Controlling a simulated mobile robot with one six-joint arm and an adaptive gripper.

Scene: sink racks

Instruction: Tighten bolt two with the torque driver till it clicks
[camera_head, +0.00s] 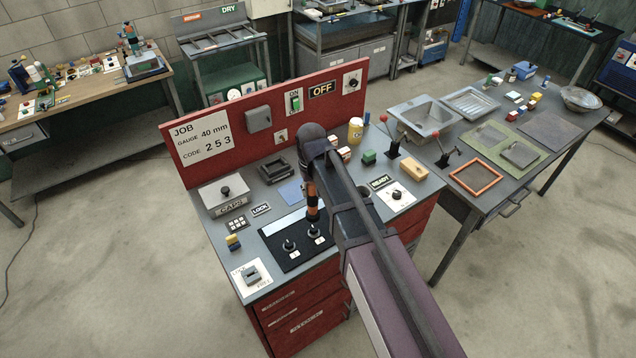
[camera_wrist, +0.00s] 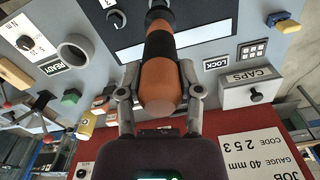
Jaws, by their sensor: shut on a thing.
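The torque driver (camera_head: 312,208), with an orange and black handle, stands roughly upright above the bench's black plate (camera_head: 292,262). In the wrist view the orange handle (camera_wrist: 158,75) sits between the two fingers of my gripper (camera_wrist: 160,92), which is shut on it. The driver's tip runs out of the top of that view.
Near the plate are a CAPS box (camera_head: 224,196), a LOCK label (camera_head: 261,209), a keypad (camera_head: 237,225) and a white-plated switch (camera_head: 252,274). A red back panel (camera_head: 215,125) rises behind. A READY label (camera_head: 381,182), a dial (camera_head: 397,195) and red-knobbed levers (camera_head: 392,148) lie right of my arm.

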